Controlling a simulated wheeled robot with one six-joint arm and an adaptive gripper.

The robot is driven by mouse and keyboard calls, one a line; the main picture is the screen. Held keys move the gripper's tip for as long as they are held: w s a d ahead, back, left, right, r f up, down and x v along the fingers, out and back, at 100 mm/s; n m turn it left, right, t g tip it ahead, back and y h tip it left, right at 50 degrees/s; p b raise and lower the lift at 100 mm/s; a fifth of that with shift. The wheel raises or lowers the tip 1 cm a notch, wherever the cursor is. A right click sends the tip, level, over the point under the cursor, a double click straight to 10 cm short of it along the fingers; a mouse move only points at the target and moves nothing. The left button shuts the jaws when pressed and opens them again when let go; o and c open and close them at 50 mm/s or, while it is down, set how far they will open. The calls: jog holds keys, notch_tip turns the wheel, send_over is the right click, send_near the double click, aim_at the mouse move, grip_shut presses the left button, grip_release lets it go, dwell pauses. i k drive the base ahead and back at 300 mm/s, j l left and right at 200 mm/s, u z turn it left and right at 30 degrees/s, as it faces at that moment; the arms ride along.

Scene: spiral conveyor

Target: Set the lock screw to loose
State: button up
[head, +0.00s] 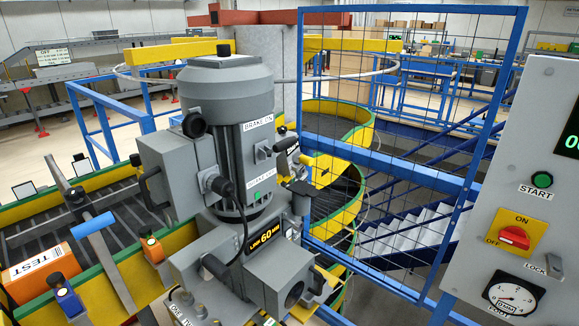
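No part is clearly labelled as the lock screw, and I cannot tell which one it is. The grey motor unit (228,95) in the middle bears several knobs and levers. A black round knob (194,125) is on its left side. A grey lever knob (264,152) sits between the BRAKE ON and BRAKE OFF labels. A black-ended handle (216,268) is lower down, near a plate (264,236) that seems to read 60 MM. On the right panel, a small tab (554,266) is beside a LOCK label. My gripper cannot be made out.
The control panel (520,190) on the right has a green START button (542,180), a red ON/OFF switch (514,237) and a gauge (511,297). A blue mesh guard (395,120) stands behind the motor. An orange TEST box (40,272) sits on the conveyor at left.

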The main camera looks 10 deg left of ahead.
aim_at(281, 130)
jog(key=i+j+z, duration=0.2)
jog(key=z, duration=0.15)
jog(key=i+j+z, duration=0.1)
jog(key=j+z, duration=0.2)
jog(key=i+j+z, duration=0.1)
jog(key=j+z, duration=0.25)
jog(key=j, duration=0.1)
